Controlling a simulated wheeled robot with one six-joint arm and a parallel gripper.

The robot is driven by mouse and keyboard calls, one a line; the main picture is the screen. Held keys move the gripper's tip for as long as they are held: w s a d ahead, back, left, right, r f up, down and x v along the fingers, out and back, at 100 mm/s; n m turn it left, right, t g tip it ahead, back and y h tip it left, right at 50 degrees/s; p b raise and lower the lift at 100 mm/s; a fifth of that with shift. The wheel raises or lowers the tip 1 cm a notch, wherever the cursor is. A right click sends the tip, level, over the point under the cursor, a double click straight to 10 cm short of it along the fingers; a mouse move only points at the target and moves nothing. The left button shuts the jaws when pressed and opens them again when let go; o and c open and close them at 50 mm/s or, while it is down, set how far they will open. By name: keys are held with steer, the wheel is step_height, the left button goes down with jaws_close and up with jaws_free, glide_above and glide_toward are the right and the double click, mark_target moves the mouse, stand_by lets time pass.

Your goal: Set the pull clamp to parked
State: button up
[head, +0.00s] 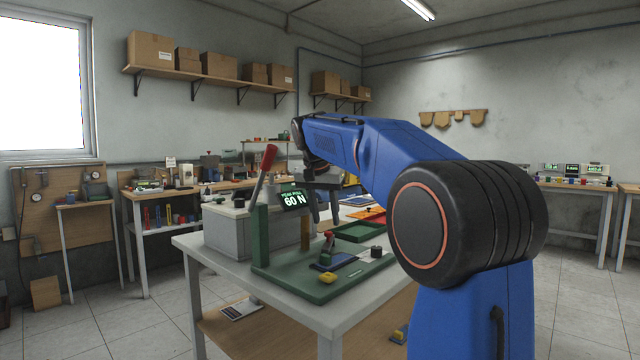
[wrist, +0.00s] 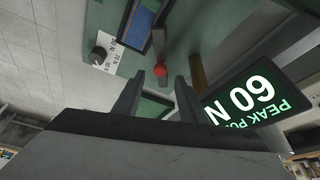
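A green fixture (head: 300,283) stands on the white bench. On it a small upright lever with a red tip (head: 328,236) stands by a dark blue slide; I take it for the pull clamp, but cannot be sure. In the wrist view the red tip (wrist: 160,70) lies just beyond and between my fingertips, apart from them. A taller lever with a red grip (head: 268,157) leans at the green post. A display (head: 293,199) reads 60 N; it also shows in the wrist view (wrist: 245,105). My gripper (head: 324,222) is open and empty, pointing down above the fixture.
A yellow piece (head: 327,277) and a dark knob (head: 376,252) sit on the fixture. A green tray (head: 362,232) lies behind it. A grey box (head: 226,232) stands at the left. A wooden post (head: 305,232) rises close to my gripper. The bench's front right is clear.

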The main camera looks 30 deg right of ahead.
steer(key=v, duration=1.3)
steer(key=shift+r, duration=0.1)
